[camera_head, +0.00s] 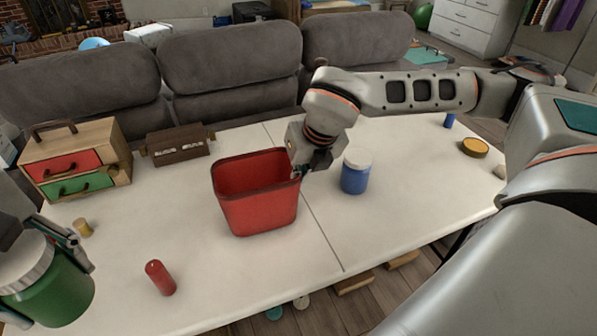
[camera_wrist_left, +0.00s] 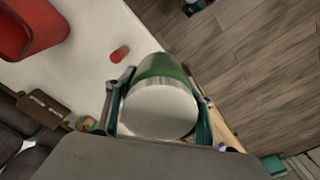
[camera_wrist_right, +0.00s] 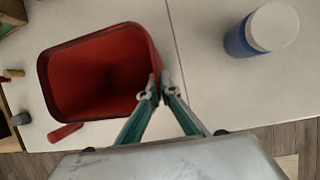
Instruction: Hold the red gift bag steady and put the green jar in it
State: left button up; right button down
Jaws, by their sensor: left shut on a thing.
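The red gift bag (camera_head: 252,213) stands upright and open on the white table, and it looks empty. My right gripper (camera_head: 298,172) is at its right rim; in the right wrist view the fingertips (camera_wrist_right: 157,92) close on the wall of the bag (camera_wrist_right: 62,85). My left gripper (camera_head: 78,250) is shut on the green jar (camera_head: 58,292) at the table's near left, well apart from the bag. In the left wrist view the jar's pale lid (camera_wrist_left: 158,108) faces the camera between the fingers, and the green body (camera_wrist_left: 160,66) shows beyond it.
A blue jar (camera_head: 355,176) stands right of the bag. A wooden drawer box (camera_head: 75,150) and a brown box (camera_head: 178,148) are at the back left. A small yellowish piece (camera_head: 83,228) is near the left gripper.

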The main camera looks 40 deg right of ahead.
pick_arm(q)
jog(key=shift+f, duration=0.35)
pick_arm(e)
jog(key=shift+f, duration=0.4)
jog(key=c, duration=2.1)
grip_release()
jog(key=shift+c, duration=0.2)
jog(key=shift+c, duration=0.2)
grip_shut()
grip_release()
